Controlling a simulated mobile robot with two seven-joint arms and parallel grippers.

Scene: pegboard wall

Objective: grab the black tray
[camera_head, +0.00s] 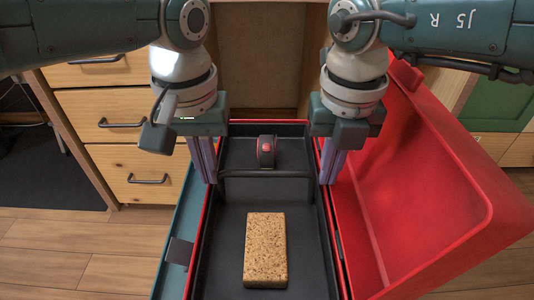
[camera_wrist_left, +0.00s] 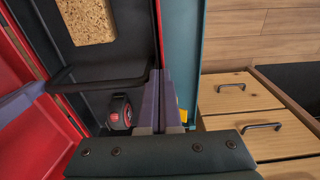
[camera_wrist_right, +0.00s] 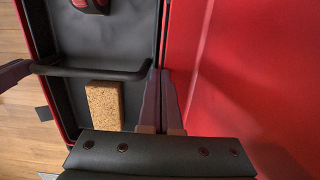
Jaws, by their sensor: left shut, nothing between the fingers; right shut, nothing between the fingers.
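The black tray (camera_head: 225,235) sits in the open toolbox, with a dark bar handle (camera_head: 265,174) across it. It also shows in the left wrist view (camera_wrist_left: 120,48) and the right wrist view (camera_wrist_right: 82,35). My left gripper (camera_head: 209,178) is shut and empty, pointing down at the tray's left edge beside one end of the bar. My right gripper (camera_head: 330,178) is shut and empty, pointing down at the right edge beside the other end. I cannot tell whether either fingertip touches the tray.
A speckled tan block (camera_head: 265,250) and a black tape measure with a red centre (camera_head: 266,151) lie in the tray. The red lid (camera_head: 440,180) stands open on the right. A wooden drawer cabinet (camera_head: 125,130) is at the back left. Bare floor lies at the front left.

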